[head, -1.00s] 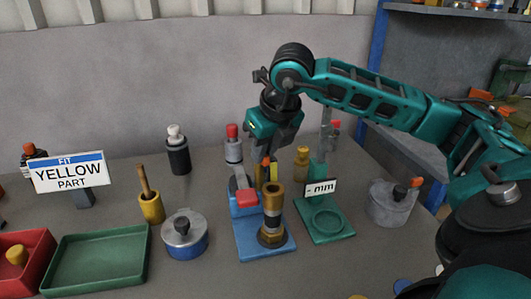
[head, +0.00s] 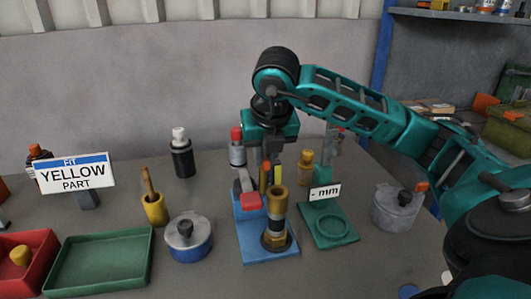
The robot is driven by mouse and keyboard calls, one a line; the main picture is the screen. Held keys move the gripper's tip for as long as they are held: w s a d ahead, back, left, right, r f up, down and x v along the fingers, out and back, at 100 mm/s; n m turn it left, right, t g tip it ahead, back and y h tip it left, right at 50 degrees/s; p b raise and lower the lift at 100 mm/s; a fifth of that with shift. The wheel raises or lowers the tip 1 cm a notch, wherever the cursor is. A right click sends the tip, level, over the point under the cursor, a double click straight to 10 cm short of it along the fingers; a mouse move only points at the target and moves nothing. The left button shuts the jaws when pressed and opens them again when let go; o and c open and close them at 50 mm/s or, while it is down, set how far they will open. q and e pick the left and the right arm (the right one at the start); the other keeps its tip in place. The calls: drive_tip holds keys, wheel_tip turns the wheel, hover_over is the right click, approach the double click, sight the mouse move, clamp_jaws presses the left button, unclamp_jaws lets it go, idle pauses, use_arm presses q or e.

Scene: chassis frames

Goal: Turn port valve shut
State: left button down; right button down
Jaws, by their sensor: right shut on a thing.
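My right gripper (head: 265,160) points down over the back of a blue base (head: 249,243). It is shut on a narrow orange-brown piece (head: 264,178), of which only a little shows between the fingers. A yellow strip (head: 277,173) shows beside the fingers. A brass and dark column (head: 277,210) stands upright on the base, in front of the gripper. A red-ended grey lever (head: 250,201) sits to its left. I cannot tell which part is the port valve. My left gripper is not in view.
A green gauge stand (head: 330,232) with a "- mm" sign stands to the right, near a grey pot (head: 397,208). A blue pot (head: 189,240), a yellow mortar (head: 155,208) and green (head: 100,262) and red trays (head: 28,268) are to the left. Bottles stand behind.

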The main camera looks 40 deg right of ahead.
drive_tip(key=c, duration=1.1)
unclamp_jaws()
drive_tip(key=p+v, duration=0.4)
drive_tip(key=v, duration=0.9)
